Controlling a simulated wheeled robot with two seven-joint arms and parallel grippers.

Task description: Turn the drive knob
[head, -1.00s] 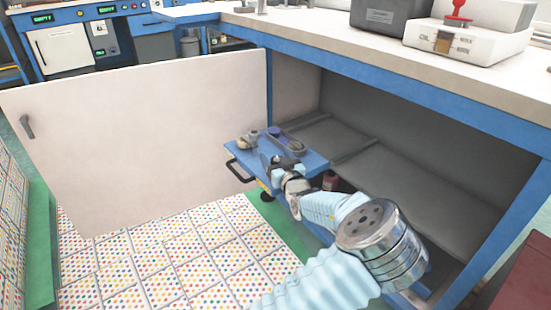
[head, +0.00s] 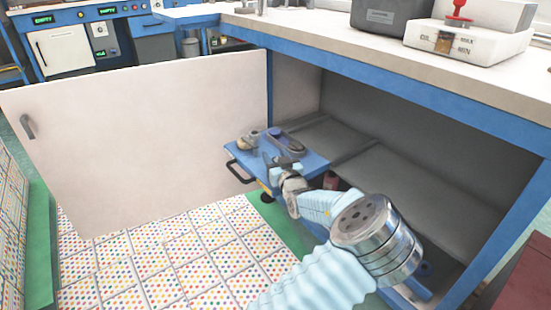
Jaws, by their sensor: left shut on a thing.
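A blue platform (head: 312,160) with a black side handle stands at the mouth of the open cabinet. On it are a dark oblong tray-like part (head: 292,142), a small round blue piece (head: 275,132) and a beige rounded part (head: 247,141). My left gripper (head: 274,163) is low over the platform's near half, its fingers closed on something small. The fingers and wrist hide what they hold, and I cannot make out a drive knob. My right gripper is not in view.
A white cabinet door (head: 140,150) stands wide open at left. The blue-edged worktop (head: 330,40) overhangs the cabinet and carries a grey case (head: 385,17) and a white box (head: 465,45). The dotted floor (head: 165,260) is clear at lower left.

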